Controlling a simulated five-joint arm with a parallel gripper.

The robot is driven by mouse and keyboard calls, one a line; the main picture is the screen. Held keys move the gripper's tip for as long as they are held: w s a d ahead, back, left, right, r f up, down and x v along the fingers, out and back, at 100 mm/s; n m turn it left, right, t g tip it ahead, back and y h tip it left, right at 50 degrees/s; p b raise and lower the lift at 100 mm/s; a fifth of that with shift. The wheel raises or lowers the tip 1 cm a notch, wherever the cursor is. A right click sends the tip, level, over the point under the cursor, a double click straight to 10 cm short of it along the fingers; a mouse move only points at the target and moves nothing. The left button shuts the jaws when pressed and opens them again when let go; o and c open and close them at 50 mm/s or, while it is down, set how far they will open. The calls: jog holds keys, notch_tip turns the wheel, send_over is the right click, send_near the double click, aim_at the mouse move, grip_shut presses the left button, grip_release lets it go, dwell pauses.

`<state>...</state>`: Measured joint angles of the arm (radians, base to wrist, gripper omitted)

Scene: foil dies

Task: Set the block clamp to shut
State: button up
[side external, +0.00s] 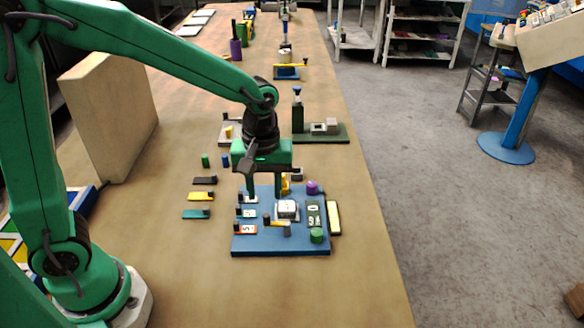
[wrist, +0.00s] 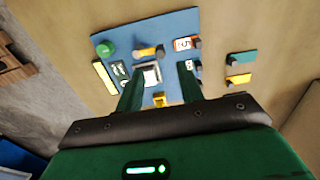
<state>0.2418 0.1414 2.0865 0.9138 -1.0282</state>
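The blue board (side external: 243,247) lies flat on the table and carries several small parts. A white and grey block (side external: 287,208) sits near its middle; it also shows in the wrist view (wrist: 150,72). A yellow bar with grey knobs (side external: 277,223) lies beside the block; it also shows in the wrist view (wrist: 147,51). A second yellow part (side external: 285,186) is on the block's far side, partly hidden by a finger. I cannot tell which yellow part is the block clamp or its setting. My gripper (side external: 264,193) is open and empty above the board, fingers pointing down.
A purple knob (side external: 312,187) and a green knob (side external: 316,236) stand on the board's right side. Number plates (side external: 245,230) line its left side. Small yellow (side external: 201,196) and teal (side external: 197,214) pieces lie left of it. A dark green fixture (side external: 335,138) stands behind.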

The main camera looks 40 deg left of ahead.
aim_at(266, 215)
jog(key=shift+f, duration=3.6)
grip_shut()
